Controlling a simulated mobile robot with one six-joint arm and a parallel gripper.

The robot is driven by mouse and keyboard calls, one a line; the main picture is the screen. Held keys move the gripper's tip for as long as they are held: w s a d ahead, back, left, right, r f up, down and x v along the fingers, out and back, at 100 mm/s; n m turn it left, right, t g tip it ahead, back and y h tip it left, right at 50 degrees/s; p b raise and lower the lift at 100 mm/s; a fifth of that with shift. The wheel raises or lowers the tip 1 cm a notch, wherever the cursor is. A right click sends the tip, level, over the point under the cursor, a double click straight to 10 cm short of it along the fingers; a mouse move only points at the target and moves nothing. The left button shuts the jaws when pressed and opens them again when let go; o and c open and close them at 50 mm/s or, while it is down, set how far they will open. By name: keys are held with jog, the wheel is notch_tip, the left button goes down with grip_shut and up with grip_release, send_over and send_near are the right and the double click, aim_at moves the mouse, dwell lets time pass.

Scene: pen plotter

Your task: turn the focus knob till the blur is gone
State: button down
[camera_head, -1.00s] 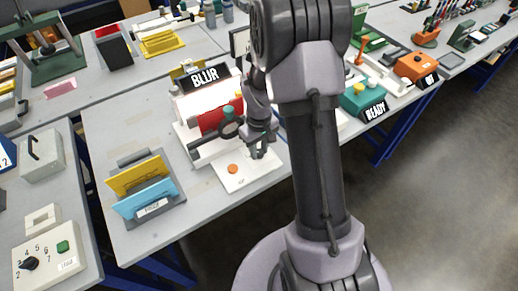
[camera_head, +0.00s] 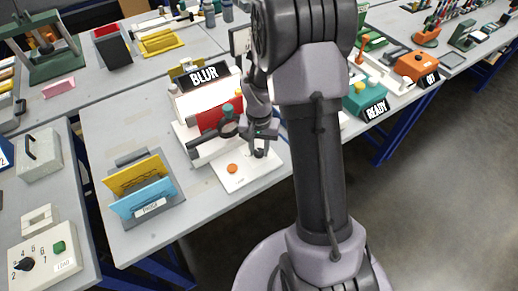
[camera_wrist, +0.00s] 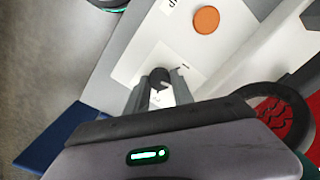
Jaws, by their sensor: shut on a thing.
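A device with a red drum (camera_head: 208,118) stands on the bench, and its black sign (camera_head: 204,77) reads BLUR. A white plate (camera_head: 258,172) in front carries an orange button (camera_head: 232,168), also seen in the wrist view (camera_wrist: 206,19). My gripper (camera_head: 261,151) is low over this plate, to the right of the button. In the wrist view, my gripper (camera_wrist: 160,90) is shut on a small dark knob (camera_wrist: 158,77) that stands on the white plate. The fingers partly hide the knob. In the head view my gripper hides it.
A black handwheel (camera_wrist: 277,112) is close beside my gripper. A rack of yellow and blue folders (camera_head: 142,188) stands at left. A green READY device (camera_head: 362,100) is at right, behind my arm. The floor at right is clear.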

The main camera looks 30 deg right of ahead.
aim_at(259, 151)
jog(key=shift+m+b, duration=0.3)
jog(key=shift+m, duration=1.2)
jog(key=c, duration=1.1)
grip_release()
notch_tip(259, 151, up, 18)
jog(key=p, duration=0.7)
jog(key=shift+f, duration=0.25)
